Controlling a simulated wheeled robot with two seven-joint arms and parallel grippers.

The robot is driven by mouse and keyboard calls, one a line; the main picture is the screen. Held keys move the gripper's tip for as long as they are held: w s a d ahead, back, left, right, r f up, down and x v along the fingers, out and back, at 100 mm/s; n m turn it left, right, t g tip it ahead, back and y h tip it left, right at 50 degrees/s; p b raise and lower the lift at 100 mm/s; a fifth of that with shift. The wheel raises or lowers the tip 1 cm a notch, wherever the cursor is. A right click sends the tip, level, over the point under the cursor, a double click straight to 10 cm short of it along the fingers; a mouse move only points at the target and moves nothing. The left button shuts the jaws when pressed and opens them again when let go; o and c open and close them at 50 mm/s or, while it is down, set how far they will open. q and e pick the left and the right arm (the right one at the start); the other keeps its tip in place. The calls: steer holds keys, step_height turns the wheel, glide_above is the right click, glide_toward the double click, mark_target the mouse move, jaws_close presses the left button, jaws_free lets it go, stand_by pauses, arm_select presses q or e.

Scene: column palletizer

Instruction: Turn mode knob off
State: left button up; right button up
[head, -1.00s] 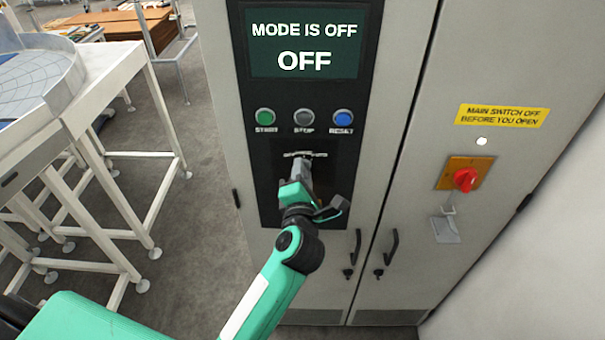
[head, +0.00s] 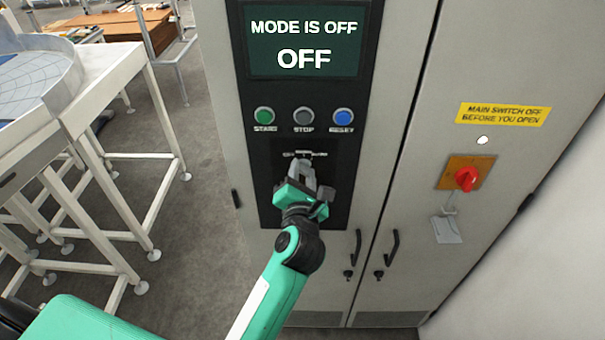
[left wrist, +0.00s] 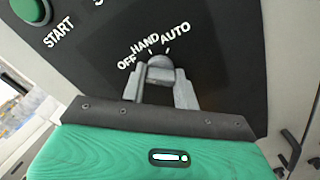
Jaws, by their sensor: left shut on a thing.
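The mode knob (left wrist: 160,64) is a small grey knob on the black panel, below the labels OFF, HAND and AUTO, in the left wrist view. My left gripper (head: 304,172) is at the panel below the buttons, and its grey fingers are shut on the knob. In the head view the fingers mostly hide the knob. I cannot tell which label its pointer faces. The display (head: 304,42) above reads "MODE IS OFF" and "OFF". My right gripper is not in view.
Green START (head: 264,115), grey STOP (head: 303,116) and blue RESET (head: 342,117) buttons sit just above the gripper. A red main switch (head: 466,179) and cabinet door handles (head: 391,246) are to the right. A white-framed table (head: 100,75) stands at left.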

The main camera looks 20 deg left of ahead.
arm_select(q)
steer(key=o, duration=1)
steer(key=shift+c, duration=0.2)
steer(key=b+v, duration=0.6)
steer(key=v, duration=0.8)
steer(key=shift+w, duration=0.1)
